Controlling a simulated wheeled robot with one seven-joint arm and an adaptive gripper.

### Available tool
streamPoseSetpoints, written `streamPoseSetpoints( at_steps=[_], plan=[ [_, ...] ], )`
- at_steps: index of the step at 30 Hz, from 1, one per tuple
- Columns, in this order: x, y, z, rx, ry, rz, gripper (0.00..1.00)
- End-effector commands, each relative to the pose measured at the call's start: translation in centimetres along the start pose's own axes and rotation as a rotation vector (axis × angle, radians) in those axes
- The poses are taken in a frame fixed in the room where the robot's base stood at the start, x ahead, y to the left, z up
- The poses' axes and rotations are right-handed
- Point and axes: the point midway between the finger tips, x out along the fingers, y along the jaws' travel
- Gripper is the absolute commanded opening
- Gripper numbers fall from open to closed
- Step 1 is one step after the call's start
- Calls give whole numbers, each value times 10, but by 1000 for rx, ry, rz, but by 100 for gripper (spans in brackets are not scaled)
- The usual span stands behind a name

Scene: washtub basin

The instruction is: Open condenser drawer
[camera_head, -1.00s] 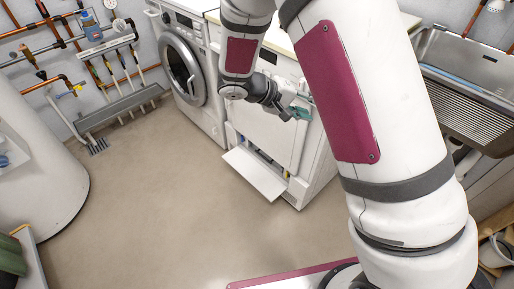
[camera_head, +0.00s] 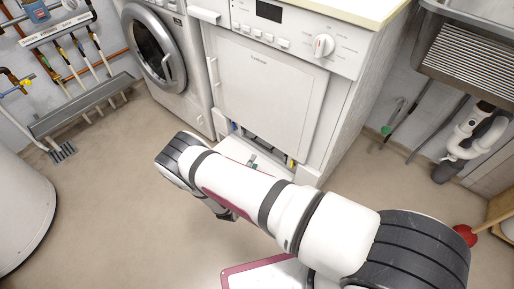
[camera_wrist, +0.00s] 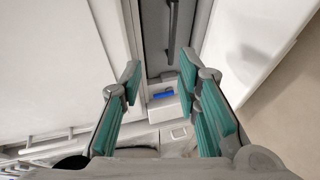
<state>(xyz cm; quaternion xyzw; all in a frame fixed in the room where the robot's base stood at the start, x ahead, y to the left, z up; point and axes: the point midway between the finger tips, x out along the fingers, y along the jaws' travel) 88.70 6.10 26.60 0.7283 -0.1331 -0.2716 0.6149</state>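The white dryer (camera_head: 265,85) stands beside the washing machine. Its low front flap (camera_head: 238,149) is folded down, leaving a compartment (camera_head: 262,150) open along the bottom, with small blue and yellow parts at its ends. The wrist view shows the lowered flap (camera_wrist: 250,40) at right, the dryer front (camera_wrist: 55,65) at left, and between them a grey recessed face with a dark bar (camera_wrist: 173,25), likely the condenser drawer, and a blue catch (camera_wrist: 163,96). My gripper (camera_wrist: 160,72) is open and empty, its teal fingers framing the recess. Its green fingertips show by the compartment in the head view (camera_head: 252,163); contact is unclear.
The washing machine (camera_head: 155,50) stands left of the dryer. A sink (camera_head: 470,60) with a white drain pipe is at right. A wall pipe rack and floor drain are at left. The beige floor before the machines is clear; my arm hides part of it.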

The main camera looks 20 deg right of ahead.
Motion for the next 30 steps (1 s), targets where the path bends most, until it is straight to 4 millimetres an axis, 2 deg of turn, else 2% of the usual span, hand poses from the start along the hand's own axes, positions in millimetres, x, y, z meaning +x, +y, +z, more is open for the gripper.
streamPoseSetpoints(
  at_steps=[1,3,8,24,30],
  plan=[
    [0,-12,2,-4,18,-5,30],
    [-1,-20,3,-5,31,-9,30],
    [9,-22,3,-4,37,-10,30],
    [108,-24,0,-4,34,-9,30],
    [130,-23,-1,-4,34,-10,30]
  ],
)
